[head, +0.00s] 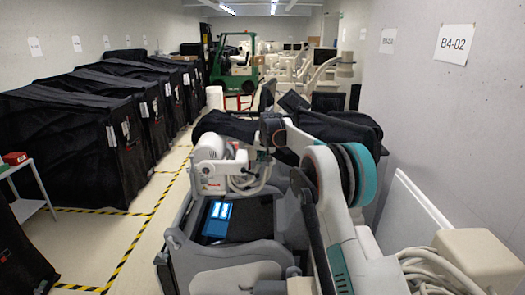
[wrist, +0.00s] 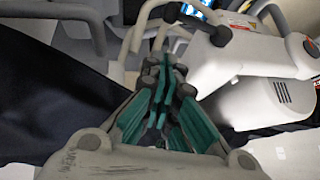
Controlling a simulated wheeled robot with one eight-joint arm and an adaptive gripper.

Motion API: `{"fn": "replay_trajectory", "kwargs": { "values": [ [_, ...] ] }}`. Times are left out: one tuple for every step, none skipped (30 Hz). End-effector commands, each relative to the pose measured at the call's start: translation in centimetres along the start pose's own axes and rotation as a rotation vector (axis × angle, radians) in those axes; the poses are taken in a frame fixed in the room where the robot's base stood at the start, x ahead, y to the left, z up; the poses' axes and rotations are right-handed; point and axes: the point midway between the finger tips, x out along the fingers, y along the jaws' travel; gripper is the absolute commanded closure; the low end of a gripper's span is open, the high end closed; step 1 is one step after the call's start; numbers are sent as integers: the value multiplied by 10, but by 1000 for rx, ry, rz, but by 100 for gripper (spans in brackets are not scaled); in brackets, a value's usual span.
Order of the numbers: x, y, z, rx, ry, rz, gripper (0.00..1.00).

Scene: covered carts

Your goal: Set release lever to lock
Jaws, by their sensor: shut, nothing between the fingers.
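My gripper (wrist: 163,70) points away from the wrist camera with its teal fingers together and nothing between them. Just beyond its tips, in the wrist view, is a white machine housing (wrist: 240,55) with a warning label. A dark curved bar with a black knob (wrist: 220,36) lies on this housing, right of the fingertips and apart from them in the picture. I cannot tell whether this bar is the release lever, or its setting. In the head view a white machine unit (head: 212,172) stands left of my arm, and my fingertips are not clear there.
Black covered carts (head: 75,140) line the left wall. Yellow-black tape (head: 135,245) marks the clear aisle floor. A green forklift (head: 232,72) stands at the back. A grey wall with a B4-02 sign (head: 454,44) is close on the right. A vented white cover (wrist: 275,105) sits right of my gripper.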

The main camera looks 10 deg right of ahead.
Motion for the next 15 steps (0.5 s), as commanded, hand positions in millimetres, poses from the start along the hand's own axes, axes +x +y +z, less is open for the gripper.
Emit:
{"fn": "replay_trajectory", "kwargs": {
  "values": [
    [4, -1, 6, -1, -1, 0, 100],
    [7, -1, 9, -1, -1, 0, 100],
    [10, -1, 13, -1, -1, 0, 100],
    [13, -1, 15, -1, -1, 0, 100],
    [16, -1, 18, -1, -1, 0, 100],
    [18, -1, 20, -1, -1, 0, 100],
    [20, -1, 22, -1, -1, 0, 100],
    [21, 0, 23, -1, -1, 0, 100],
    [23, 0, 25, -1, 0, 0, 100],
    [24, 0, 26, -1, 0, 0, 100],
    [24, 0, 27, -1, 0, 0, 100],
    [25, 0, 27, -1, 0, 0, 100],
    [25, 0, 28, -1, 0, 0, 100],
    [26, 0, 28, 0, 0, 0, 100],
    [26, 0, 28, 0, 0, 0, 100]
  ]
}}
